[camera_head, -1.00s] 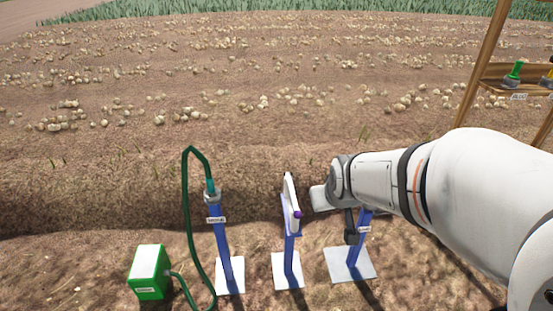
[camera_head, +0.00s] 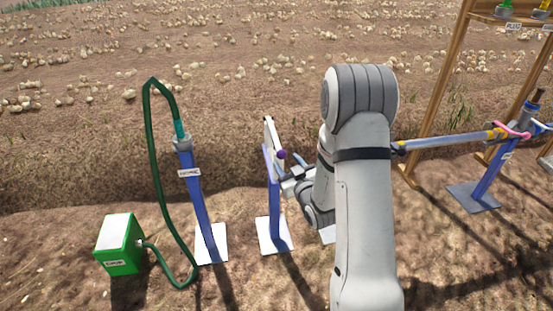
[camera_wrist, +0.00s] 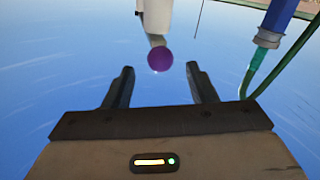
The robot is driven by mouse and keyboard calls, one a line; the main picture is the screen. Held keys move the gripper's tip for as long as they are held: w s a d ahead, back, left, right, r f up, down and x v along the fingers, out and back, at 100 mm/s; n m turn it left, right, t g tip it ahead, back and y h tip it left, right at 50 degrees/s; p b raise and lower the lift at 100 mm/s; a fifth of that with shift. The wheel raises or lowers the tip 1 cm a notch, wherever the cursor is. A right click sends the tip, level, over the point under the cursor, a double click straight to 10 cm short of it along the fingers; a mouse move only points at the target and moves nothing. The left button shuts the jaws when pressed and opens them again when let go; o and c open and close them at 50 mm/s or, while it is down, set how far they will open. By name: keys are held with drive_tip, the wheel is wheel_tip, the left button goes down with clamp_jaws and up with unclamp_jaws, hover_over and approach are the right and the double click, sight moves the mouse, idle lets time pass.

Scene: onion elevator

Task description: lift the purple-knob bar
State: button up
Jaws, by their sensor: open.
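The purple knob (camera_head: 281,155) sits on a short stem at the side of a white bar (camera_head: 273,138), which stands on a blue post (camera_head: 273,192) with a white base. In the wrist view the knob (camera_wrist: 159,59) is just beyond my open fingers, roughly centred between them, with the white bar (camera_wrist: 158,15) behind it. My gripper (camera_wrist: 161,85) is open and empty. In the head view my gripper (camera_head: 287,170) is close to the right of the knob, partly hidden by my arm. A blue surface fills the wrist view behind the knob.
To the left stand a labelled blue post (camera_head: 200,215) with a green hose (camera_head: 151,150) and a green box (camera_head: 118,244). To the right are a wooden rack (camera_head: 436,90) and a long grey bar (camera_head: 450,141) running to a blue stand (camera_head: 488,178).

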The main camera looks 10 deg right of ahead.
sight(279, 151)
drive_tip(key=w, duration=0.2)
drive_tip(key=w+a, duration=0.1)
drive_tip(key=w, duration=0.4)
drive_tip(key=shift+w+a+b, duration=0.1)
drive_tip(key=shift+a+b, duration=0.2)
drive_tip(key=shift+b, duration=0.1)
drive_tip(key=shift+w, duration=0.1)
drive_tip(key=shift+c, duration=0.4)
